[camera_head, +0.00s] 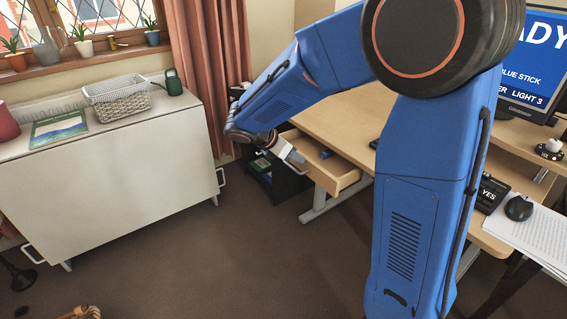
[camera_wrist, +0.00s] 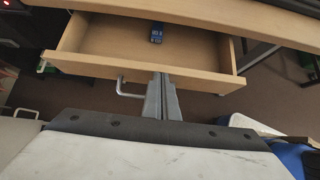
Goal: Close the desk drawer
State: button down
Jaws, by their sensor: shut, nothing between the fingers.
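The desk drawer (camera_head: 334,172) is pulled out from under the wooden desk (camera_head: 342,117). In the wrist view the open drawer (camera_wrist: 196,67) shows its light wood front, with a metal handle (camera_wrist: 120,90) on it. A small dark blue object (camera_wrist: 157,33) lies inside near the back. In the head view my gripper (camera_head: 298,156) is by the drawer's front, and my arm hides part of the desk.
A dark shelf unit (camera_head: 272,178) is left of the drawer. The carpet (camera_head: 190,265) between is clear. A monitor (camera_head: 530,62) stands on the desk.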

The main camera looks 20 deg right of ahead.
jog(key=d, duration=0.2)
jog(key=w+d, duration=0.1)
jog(key=d, duration=0.2)
jog(key=w+d, duration=0.1)
jog(key=d, duration=0.1)
jog(key=shift+w+d, duration=0.25)
jog(key=shift+d, duration=0.1)
jog(key=shift+a, duration=0.1)
